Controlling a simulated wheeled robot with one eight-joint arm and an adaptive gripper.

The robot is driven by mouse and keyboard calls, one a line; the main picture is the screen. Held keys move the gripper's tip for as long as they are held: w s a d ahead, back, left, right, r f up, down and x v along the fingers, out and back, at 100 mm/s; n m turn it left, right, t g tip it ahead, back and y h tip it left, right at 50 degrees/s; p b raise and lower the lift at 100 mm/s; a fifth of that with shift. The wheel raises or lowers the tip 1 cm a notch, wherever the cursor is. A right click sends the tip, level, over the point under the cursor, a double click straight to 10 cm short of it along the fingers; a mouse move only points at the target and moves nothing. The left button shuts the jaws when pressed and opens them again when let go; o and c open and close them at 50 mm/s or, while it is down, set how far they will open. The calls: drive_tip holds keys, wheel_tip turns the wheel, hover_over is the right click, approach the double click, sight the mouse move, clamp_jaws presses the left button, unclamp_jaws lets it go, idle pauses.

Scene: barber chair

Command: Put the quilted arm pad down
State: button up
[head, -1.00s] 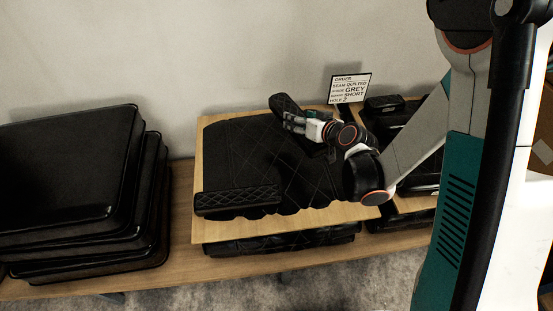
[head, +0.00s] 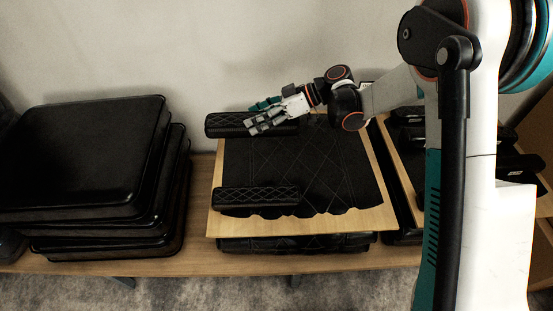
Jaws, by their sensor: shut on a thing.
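My gripper (head: 262,116) is shut on a black quilted arm pad (head: 224,124). The held pad lies level, left to right, over the back left part of the wooden board (head: 388,222). Its left end sticks out past the board's left edge. I cannot tell whether it touches the surface below. My fingers hide part of its middle and right. A second black quilted arm pad (head: 256,197) rests along the board's front left. A black quilted sheet (head: 325,165) with a wavy front edge covers most of the board.
A stack of black cushions (head: 85,150) stands to the left on the wooden bench (head: 203,190). Under the board is a black quilted item (head: 300,243). Black pieces (head: 410,135) lie on another board at the right. The wall is close behind.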

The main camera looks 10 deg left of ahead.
wheel_tip(320, 180, down, 18)
drive_tip(key=b, duration=0.5)
drive_tip(key=shift+b, duration=0.35)
drive_tip(key=o, duration=1.4)
drive_tip(key=shift+r, duration=0.1)
drive_tip(key=p+v, duration=0.4)
drive_tip(key=v, duration=0.8)
drive_tip(key=shift+r, duration=0.1)
